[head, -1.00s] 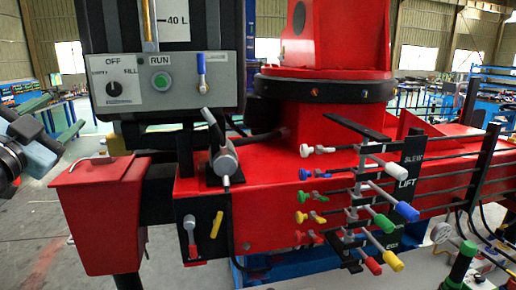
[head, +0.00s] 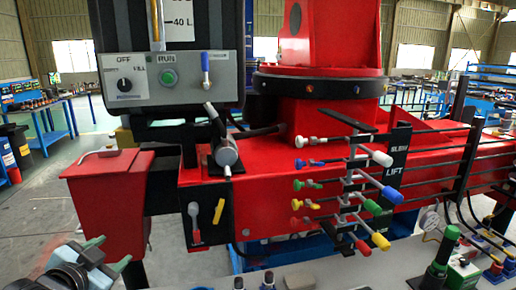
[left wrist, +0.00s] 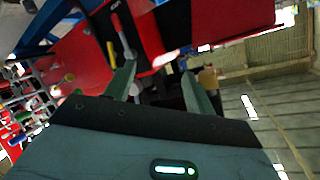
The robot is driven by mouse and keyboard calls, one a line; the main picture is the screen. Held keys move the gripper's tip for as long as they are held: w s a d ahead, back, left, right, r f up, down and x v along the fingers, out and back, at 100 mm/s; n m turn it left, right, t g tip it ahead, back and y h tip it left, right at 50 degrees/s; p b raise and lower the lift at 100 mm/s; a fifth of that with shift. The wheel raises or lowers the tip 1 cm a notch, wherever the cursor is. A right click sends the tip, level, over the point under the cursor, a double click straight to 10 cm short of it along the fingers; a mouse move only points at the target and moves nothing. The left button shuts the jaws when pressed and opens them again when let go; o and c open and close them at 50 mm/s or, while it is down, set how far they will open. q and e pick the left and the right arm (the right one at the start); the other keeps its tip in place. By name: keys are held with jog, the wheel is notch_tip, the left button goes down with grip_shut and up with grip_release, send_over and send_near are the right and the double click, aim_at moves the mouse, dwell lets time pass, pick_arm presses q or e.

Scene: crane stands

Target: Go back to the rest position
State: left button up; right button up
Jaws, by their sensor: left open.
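My left gripper (head: 111,252) is at the lower left of the head view, below and in front of a red box. It is open and empty. In the left wrist view its two greenish fingers (left wrist: 160,85) stand apart, with red crane parts behind the gap. My right gripper is not in view.
The red crane stand fills the middle, with a grey control panel (head: 166,79) at upper left and a red box (head: 108,208) below it. Colored valve levers (head: 392,194) stick out at right. A grey surface (head: 345,274) with small items lies along the bottom. Open floor shows at left.

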pick_arm(q)
jog(key=s+d+f+n+g, duration=0.2)
jog(key=s+d+f+g, duration=0.15)
jog(key=s+f, duration=0.8)
jog(key=s+d+f+n+g, duration=0.15)
jog(key=s+f+g, duration=0.35)
jog(key=s+f, duration=0.6)
jog(key=s+d+f+n+g, duration=0.1)
jog(key=s+d+f+g, duration=0.15)
jog(key=s, duration=0.35)
jog(key=s+d+f+n+g, duration=0.1)
jog(key=s+f, duration=0.2)
jog(key=s, duration=0.2)
jog(key=w+d+f+t+h, duration=0.1)
jog(key=w+d+f+t, duration=0.1)
jog(key=w+f+t, duration=0.4)
notch_tip(320, 180, down, 4)
jog(key=shift+w+m+t+h, duration=0.15)
jog(key=shift+m+t+h, duration=0.25)
jog(key=shift+t, duration=0.2)
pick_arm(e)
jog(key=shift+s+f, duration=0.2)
